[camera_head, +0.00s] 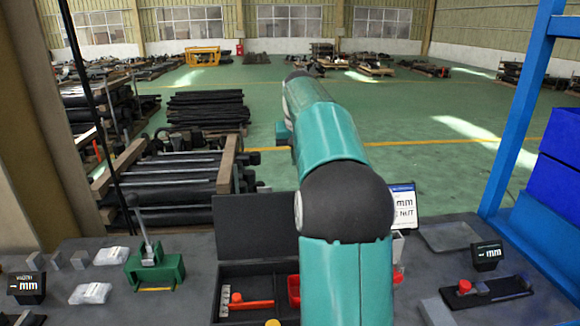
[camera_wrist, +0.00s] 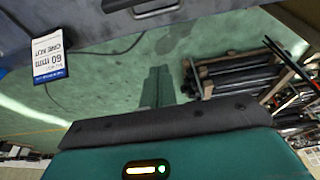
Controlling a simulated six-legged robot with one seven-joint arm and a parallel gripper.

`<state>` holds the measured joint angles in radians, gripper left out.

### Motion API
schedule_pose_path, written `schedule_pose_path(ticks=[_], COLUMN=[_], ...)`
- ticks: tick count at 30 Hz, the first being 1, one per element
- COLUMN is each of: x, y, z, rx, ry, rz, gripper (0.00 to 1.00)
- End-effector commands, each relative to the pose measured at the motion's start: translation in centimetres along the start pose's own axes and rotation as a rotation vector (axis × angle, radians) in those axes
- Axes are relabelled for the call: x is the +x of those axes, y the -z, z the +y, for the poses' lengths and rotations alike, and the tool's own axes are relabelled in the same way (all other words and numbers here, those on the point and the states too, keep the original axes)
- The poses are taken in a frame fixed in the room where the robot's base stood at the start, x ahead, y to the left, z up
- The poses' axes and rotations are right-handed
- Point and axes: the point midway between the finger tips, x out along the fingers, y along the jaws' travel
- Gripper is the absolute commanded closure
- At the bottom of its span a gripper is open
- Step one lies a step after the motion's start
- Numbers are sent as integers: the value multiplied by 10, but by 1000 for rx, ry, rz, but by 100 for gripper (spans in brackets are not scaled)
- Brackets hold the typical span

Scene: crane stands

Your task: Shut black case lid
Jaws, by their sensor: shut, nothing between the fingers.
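The black case stands open on the bench in the head view, its lid (camera_head: 252,228) raised about upright at the back. Its tray (camera_head: 232,316) shows a red-handled tool (camera_head: 252,305) and a red box (camera_head: 293,290); my arm hides the right part. In the wrist view, a dark panel with a metal handle (camera_wrist: 157,9) crosses the top edge, probably the lid's outer face. My gripper (camera_wrist: 158,72) shows there with its teal fingers together and empty, pointing towards the panel and apart from it. In the head view my arm hides the gripper.
A sign card (camera_head: 403,207) stands right of the case and also shows in the wrist view (camera_wrist: 48,57). A green clamp device (camera_head: 155,268) is on the bench's left. A blue frame (camera_head: 515,110) rises at right. Racks of dark bars (camera_head: 175,178) stand behind the bench.

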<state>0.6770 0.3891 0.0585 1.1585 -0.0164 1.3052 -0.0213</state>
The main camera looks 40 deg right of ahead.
Motion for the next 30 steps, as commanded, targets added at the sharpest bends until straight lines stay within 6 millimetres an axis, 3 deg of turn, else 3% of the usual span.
schedule_pose_path(ticks=[13, 21, 30], x=[88, 76, 75], y=[-2, -31, -37], z=[-1, -4, -4], rx=[-1, -2, -2], ry=[1, 1, 1], rz=[-5, 0, -1], gripper=[100, 100, 100])
